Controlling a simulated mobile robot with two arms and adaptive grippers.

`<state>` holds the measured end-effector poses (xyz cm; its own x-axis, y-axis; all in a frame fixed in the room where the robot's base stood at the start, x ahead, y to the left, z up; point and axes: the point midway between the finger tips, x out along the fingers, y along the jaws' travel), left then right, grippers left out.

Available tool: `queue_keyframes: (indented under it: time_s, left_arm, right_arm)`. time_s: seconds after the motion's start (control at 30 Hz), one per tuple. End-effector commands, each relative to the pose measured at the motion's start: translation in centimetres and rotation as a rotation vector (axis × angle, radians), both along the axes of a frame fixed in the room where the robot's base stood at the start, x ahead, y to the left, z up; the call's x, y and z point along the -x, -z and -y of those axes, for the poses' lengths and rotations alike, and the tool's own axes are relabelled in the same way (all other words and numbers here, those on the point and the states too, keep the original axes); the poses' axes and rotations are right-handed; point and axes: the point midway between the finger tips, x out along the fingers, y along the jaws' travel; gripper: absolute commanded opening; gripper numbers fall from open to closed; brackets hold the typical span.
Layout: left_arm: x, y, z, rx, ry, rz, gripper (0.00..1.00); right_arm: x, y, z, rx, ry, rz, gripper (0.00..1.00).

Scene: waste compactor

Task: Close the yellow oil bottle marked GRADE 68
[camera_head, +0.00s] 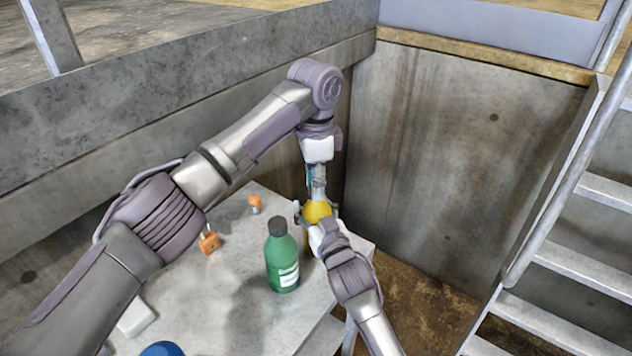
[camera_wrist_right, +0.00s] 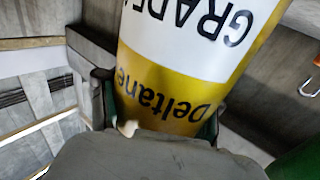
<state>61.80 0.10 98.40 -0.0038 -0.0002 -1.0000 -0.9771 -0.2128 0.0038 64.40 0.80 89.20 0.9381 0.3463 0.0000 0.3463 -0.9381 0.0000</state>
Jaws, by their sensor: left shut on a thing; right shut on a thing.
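The yellow oil bottle (camera_head: 317,211) stands near the far right end of the grey table, mostly hidden by my grippers. In the right wrist view the bottle (camera_wrist_right: 180,70) fills the middle, with a white label reading GRADE and the word Deltane, both upside down. The grade number is out of view. My right gripper (camera_head: 318,236) is shut on the bottle's body, one finger on each side. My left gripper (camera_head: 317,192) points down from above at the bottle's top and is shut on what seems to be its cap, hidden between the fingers.
A green bottle (camera_head: 283,262) with a black cap stands close to the left of the yellow one. Two orange padlocks (camera_head: 210,243) (camera_head: 255,203) and a blue object (camera_head: 162,349) are on the table (camera_head: 240,315). A concrete wall rises behind; metal stairs (camera_head: 575,265) are at right.

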Motion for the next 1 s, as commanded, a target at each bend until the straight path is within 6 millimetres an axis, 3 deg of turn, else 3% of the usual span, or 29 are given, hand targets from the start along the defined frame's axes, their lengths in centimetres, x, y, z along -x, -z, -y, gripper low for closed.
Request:
queue_keyframes:
  time_s: [0.8, 1.0]
  left_arm:
    - [-0.34, 0.07, 0.22, 0.000, 1.898, 0.000, 0.23]
    - [-0.34, 0.06, 0.27, -0.001, 2.287, -0.001, 0.23]
  right_arm:
    - [-0.01, 0.09, 0.07, 0.001, 0.001, -0.002, 0.00]
    - [0.00, 0.09, 0.06, 0.001, 0.001, -0.002, 0.00]
